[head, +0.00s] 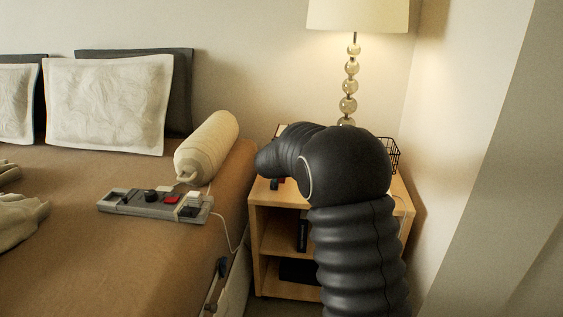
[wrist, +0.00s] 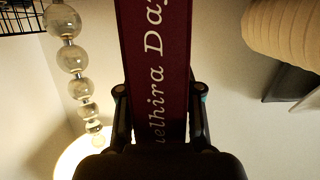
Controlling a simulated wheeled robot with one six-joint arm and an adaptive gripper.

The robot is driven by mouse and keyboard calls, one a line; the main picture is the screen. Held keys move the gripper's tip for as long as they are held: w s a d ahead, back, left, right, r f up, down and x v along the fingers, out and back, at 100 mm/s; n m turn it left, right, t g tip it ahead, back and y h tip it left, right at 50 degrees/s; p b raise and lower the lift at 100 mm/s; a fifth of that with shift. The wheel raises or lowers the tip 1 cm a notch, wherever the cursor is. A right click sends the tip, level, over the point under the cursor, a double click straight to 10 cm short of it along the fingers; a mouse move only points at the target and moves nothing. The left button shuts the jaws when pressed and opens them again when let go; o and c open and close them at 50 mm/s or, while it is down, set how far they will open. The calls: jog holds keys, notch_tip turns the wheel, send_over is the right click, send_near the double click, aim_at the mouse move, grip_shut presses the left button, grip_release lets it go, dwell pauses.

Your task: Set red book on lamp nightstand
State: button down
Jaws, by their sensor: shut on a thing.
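The red book (wrist: 155,60), a dark red spine with white lettering, fills the middle of the wrist view. My gripper (wrist: 160,92) is shut on it, with one finger on each side. In the head view my dark arm hides the gripper and most or all of the book. The wooden nightstand (head: 257,232) stands right of the bed, its top largely hidden behind my arm. The lamp (head: 357,14) stands on it at the back, lit, with a stem of glass balls. The lamp stem (wrist: 72,60) also shows left of the book in the wrist view, upside down.
A black wire basket (head: 393,152) is at the nightstand's right rear; it also shows in the wrist view (wrist: 22,14). The bed (head: 80,255) bears a cream bolster (head: 208,146), a grey controller-like object (head: 152,203) and pillows (head: 108,103). A wall closes the right side.

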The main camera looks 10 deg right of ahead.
jog(key=shift+f+b, duration=0.7)
jog(key=shift+f, duration=1.3)
jog(key=shift+f, duration=0.15)
jog(key=c, duration=0.8)
grip_release()
jog(key=shift+o, duration=0.2)
